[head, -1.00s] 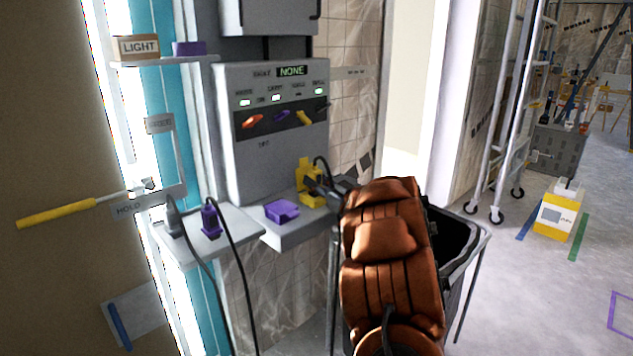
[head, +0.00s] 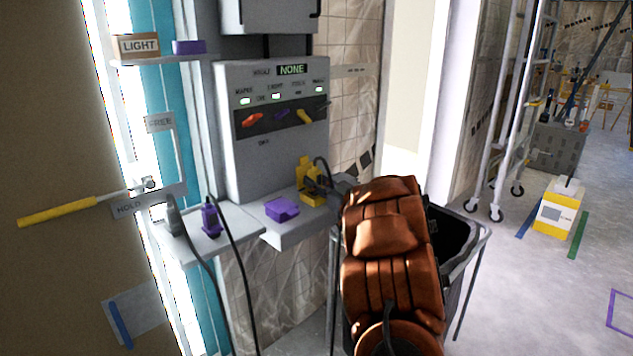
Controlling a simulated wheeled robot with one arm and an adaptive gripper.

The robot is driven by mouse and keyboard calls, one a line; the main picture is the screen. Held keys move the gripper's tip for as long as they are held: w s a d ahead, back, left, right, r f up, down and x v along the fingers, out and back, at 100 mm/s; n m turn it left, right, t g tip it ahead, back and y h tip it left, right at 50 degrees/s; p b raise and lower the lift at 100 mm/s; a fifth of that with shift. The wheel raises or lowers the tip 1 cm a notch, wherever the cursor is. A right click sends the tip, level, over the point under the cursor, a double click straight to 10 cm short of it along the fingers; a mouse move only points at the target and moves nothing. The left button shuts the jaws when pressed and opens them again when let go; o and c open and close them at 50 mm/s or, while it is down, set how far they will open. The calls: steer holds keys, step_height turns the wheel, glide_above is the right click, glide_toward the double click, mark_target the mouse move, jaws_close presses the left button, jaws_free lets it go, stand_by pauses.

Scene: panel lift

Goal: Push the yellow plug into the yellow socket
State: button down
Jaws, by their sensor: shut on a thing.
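My gripper (head: 318,185) reaches in from the right at the end of my orange-brown arm and is shut on the yellow plug (head: 305,168). A black cable arches up beside the plug. The yellow socket (head: 312,200) sits on the grey ledge under the plug, near the ledge's right end. Plug and socket overlap in this view, and my gripper's dark fingers cover the place between them. I cannot tell how deep the plug is in the socket.
A purple socket (head: 282,209) is on the ledge left of the yellow one. A purple plug (head: 210,219) stands on the side shelf (head: 240,236). The grey panel (head: 275,160) behind shows NONE. A black bin (head: 455,240) stands right of my arm.

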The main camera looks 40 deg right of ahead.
steer(key=shift+f, duration=0.35)
steer(key=c, duration=0.7)
jaws_free()
steer(key=shift+s, duration=0.1)
steer(key=v, duration=1.1)
steer(key=shift+s, duration=0.4)
steer(key=shift+s, duration=0.1)
